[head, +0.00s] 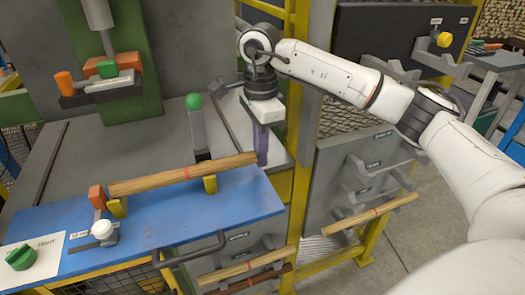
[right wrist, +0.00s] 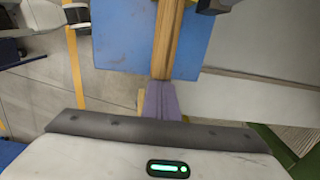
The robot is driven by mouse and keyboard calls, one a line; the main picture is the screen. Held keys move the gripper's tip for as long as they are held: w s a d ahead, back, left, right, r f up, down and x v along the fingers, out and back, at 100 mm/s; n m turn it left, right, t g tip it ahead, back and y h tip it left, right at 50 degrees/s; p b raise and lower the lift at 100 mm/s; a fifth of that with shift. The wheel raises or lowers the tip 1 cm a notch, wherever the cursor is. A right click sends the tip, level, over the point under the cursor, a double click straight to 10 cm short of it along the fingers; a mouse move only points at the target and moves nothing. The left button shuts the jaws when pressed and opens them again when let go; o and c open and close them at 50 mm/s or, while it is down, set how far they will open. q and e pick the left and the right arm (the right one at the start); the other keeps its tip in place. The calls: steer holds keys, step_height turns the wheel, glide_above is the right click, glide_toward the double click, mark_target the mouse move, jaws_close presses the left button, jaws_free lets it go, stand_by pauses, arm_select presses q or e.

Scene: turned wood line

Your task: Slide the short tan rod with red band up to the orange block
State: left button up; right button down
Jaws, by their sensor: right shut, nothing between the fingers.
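A tan rod with a red band (head: 185,174) lies on two yellow supports (head: 210,184) on a blue plate (head: 165,210). The orange block (head: 97,197) stands at the rod's left end; whether they touch or a narrow gap remains, I cannot tell. My right gripper (head: 262,150) points down just beyond the rod's right end, with its purple fingers shut and empty. In the right wrist view the fingers (right wrist: 162,102) are at the near end of the rod (right wrist: 167,40), touching or almost touching it. My left gripper is not in view.
A white-knobbed clamp (head: 103,231) and green knob (head: 20,257) are at the plate's left. A green-topped lever (head: 196,120) stands behind the rod. More banded rods lie on racks below (head: 250,268) and right (head: 370,212). A yellow post (head: 300,130) is close beside my right gripper.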

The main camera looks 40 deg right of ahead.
steer(key=shift+w+a, duration=0.15)
steer(key=shift+a, duration=0.4)
steer(key=shift+w+a, duration=0.15)
steer(key=shift+a, duration=0.4)
steer(key=s+d, duration=0.1)
steer(key=d, duration=0.4)
step_height(320, 180, up, 10)
steer(key=shift+a, duration=0.35)
